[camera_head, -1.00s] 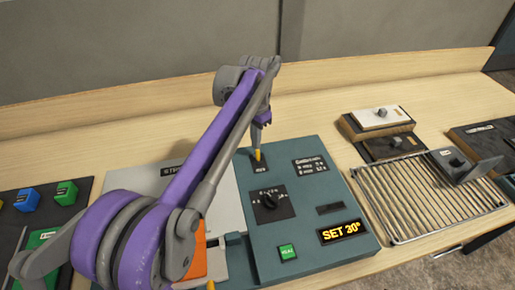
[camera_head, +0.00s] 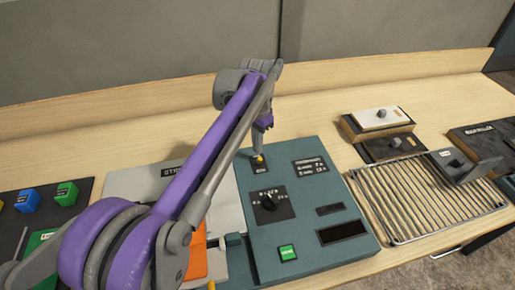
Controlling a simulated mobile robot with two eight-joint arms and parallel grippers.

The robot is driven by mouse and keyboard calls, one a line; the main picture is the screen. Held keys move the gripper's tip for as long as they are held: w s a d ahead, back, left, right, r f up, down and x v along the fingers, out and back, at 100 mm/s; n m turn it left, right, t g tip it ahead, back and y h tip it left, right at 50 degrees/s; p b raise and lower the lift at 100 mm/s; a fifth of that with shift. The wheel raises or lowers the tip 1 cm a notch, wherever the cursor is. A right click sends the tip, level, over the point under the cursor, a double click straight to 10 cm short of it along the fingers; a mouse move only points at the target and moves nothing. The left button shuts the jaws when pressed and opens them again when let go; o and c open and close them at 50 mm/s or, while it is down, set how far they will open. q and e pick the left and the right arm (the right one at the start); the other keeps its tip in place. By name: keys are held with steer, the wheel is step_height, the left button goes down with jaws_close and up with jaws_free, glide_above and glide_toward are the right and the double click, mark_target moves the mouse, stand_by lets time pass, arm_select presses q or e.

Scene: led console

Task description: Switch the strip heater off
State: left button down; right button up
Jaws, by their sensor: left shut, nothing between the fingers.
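The teal heater console (camera_head: 330,280) stands on the bench in the middle of the head view. Its display window (camera_head: 343,232) is dark. A small switch with a yellow tip (camera_head: 259,160) is at its upper left. My left gripper (camera_head: 257,149) is shut and empty, pointing down right at that switch; I cannot tell whether it touches. My left arm hides part of the area left of the console. My right gripper is not in view.
A wire rack (camera_head: 425,197) lies to the right, with a grey bracket-like piece (camera_head: 465,170) on it. Boxes with knobs (camera_head: 381,118) stand behind it. Blue and green blocks (camera_head: 66,193) sit at the far left. The bench behind the console is clear.

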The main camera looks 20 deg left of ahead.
arm_select(q)
step_height(320, 180, up, 7)
steer(key=p, duration=0.4)
steer(key=shift+w+a+f, duration=0.2)
steer(key=shift+w+a, duration=0.05)
steer(key=shift+w, duration=0.15)
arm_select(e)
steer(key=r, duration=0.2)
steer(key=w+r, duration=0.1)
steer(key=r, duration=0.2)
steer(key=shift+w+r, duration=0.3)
arm_select(q)
steer(key=shift+s+f, duration=0.1)
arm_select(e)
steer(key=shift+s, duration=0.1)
